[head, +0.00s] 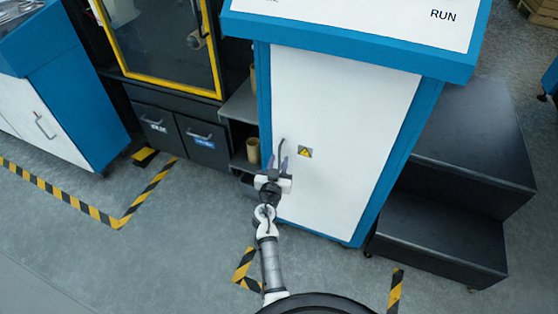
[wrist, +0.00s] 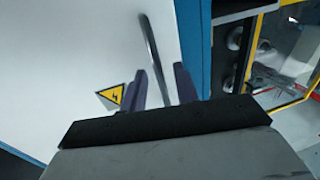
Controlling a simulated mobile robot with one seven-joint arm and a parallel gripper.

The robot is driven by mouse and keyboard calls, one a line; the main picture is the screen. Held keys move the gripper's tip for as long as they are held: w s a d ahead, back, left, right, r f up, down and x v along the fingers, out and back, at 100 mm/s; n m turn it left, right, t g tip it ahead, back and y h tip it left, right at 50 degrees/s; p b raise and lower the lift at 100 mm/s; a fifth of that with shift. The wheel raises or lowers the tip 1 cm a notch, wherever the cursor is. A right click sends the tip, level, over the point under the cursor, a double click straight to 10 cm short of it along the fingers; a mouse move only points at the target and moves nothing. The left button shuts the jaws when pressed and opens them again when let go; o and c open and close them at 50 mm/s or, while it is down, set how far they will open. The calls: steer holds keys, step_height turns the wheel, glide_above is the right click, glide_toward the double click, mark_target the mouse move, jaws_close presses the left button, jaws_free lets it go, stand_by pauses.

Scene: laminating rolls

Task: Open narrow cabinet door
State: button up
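The narrow cabinet's white door (head: 340,110) is shut in its blue frame in the head view. It also fills the left of the wrist view (wrist: 60,60). Its dark upright bar handle (head: 281,149) is near the door's left edge and shows in the wrist view (wrist: 148,45). My gripper (head: 277,163) is at the handle's lower part. In the wrist view its two fingers (wrist: 162,85) stand apart, with the handle's lower end between them in the picture. I cannot tell whether either finger touches the bar. The handle's lowest part is hidden.
A yellow warning sign (head: 305,152) is on the door, right of the handle. Dark steps (head: 440,235) stand right of the cabinet. Left are open shelves (head: 240,108) and a yellow-framed machine (head: 160,92). Grey floor (head: 180,230) with striped tape lies in front.

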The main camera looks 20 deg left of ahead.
jaws_close()
steer(key=shift+s, duration=0.15)
